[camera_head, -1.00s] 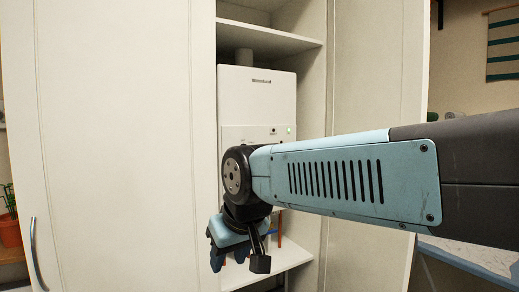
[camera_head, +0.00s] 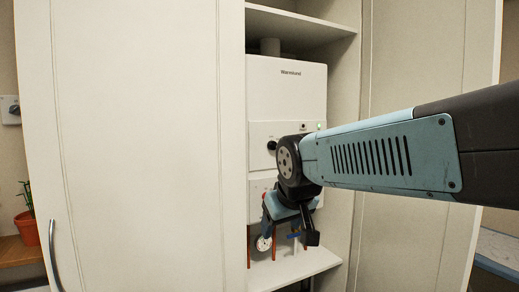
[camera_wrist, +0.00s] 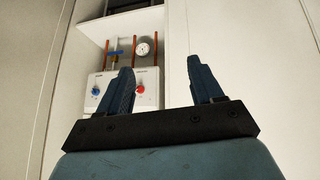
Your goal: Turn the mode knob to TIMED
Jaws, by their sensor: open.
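A white wall boiler (camera_head: 287,85) stands inside a tall cabinet. Its middle panel carries a black knob (camera_head: 271,145) that looks like the mode knob; its marks are too small to read. My forearm and wrist cover the panel's right part. My gripper (camera_head: 290,236) points downward in front of the boiler's lower part, below the black knob. In the wrist view my gripper (camera_wrist: 160,68) has its fingers apart with nothing between them. That view is upside down and shows a red knob (camera_wrist: 140,89) and a blue knob (camera_wrist: 96,91); the black knob is not in it.
A pressure gauge (camera_head: 263,243) and copper pipes hang under the boiler, with a blue valve handle (camera_wrist: 116,55). The left cabinet door (camera_head: 130,150) stands open beside the boiler, and a cabinet shelf (camera_head: 290,270) lies below. A green light (camera_head: 319,126) glows on the panel.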

